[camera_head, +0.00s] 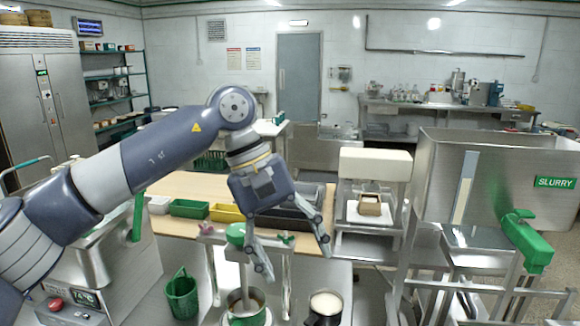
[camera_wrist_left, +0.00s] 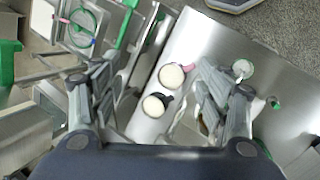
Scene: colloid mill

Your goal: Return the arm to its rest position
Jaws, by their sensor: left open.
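My left arm reaches in from the left in the head view. Its gripper (camera_head: 293,262) hangs down over the metal worktop, with its two fingers spread apart and nothing between them. In the left wrist view the open fingers of the gripper (camera_wrist_left: 165,100) stand wide apart at left and right. Below it are a pot (camera_head: 243,303) and a dark-handled cup with pale contents (camera_head: 326,303). Two round vessels with pale contents show between the fingers in the wrist view, one of them a cup with a pink handle (camera_wrist_left: 172,76). My right gripper is not seen.
A green basket (camera_head: 181,295) stands left of the pot. A wooden table (camera_head: 180,185) with green, yellow and dark bins lies behind the gripper. A steel slurry hopper (camera_head: 465,180) with a green spout stands at the right. A white press-like machine (camera_head: 374,165) stands between them.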

